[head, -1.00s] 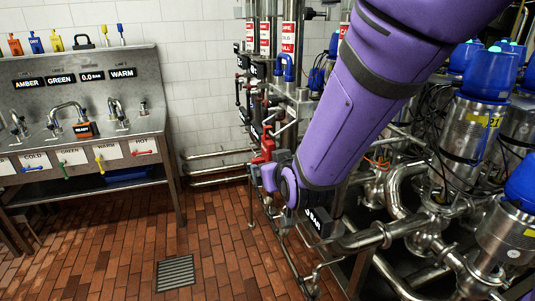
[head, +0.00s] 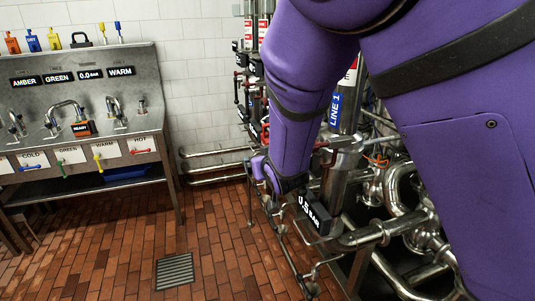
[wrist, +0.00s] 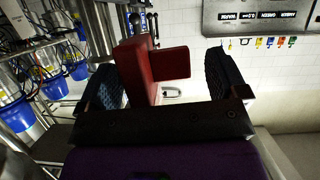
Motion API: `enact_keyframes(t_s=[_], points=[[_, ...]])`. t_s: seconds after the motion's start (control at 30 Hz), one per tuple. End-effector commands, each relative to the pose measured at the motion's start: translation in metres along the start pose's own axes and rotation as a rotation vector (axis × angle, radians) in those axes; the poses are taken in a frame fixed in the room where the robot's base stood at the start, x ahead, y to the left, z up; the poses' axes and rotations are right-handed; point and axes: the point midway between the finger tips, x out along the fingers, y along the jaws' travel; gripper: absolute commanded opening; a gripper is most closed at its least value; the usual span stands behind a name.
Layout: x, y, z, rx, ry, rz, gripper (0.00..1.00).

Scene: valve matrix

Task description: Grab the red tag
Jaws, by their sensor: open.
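A red-orange tag (head: 12,42) stands on the top ledge of the steel sink panel, at the far left of the head view. Several small coloured tags (wrist: 270,42) also show far off at the upper right of the wrist view. My gripper (wrist: 162,62) is open, with its dark fingers apart. A red angular piece (wrist: 138,68) shows between the fingers, nearer the left one; I cannot tell whether it is a tag or a valve part, or whether it touches. In the head view my arm hides the fingertips.
The sink panel (head: 82,88) carries a blue tag (head: 32,40), a yellow tag (head: 55,40) and a black lock-shaped piece (head: 81,40). Steel pipes (head: 395,232) crowd the right side. The brick floor (head: 110,255) in front of the sink is open, with a drain grate (head: 174,271).

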Motion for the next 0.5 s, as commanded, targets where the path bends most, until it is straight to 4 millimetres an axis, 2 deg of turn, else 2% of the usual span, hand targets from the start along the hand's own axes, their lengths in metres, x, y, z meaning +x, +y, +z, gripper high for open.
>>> enact_keyframes(t_s=[0.3,0.33,0.5], points=[[0.0059,0.0004,0.0,0.0,0.0,0.0,0.92],[0.0059,0.0004,0.0,0.0,0.0,0.0,0.89],[0.0058,0.0003,0.0,0.0,0.0,0.0,0.5]])
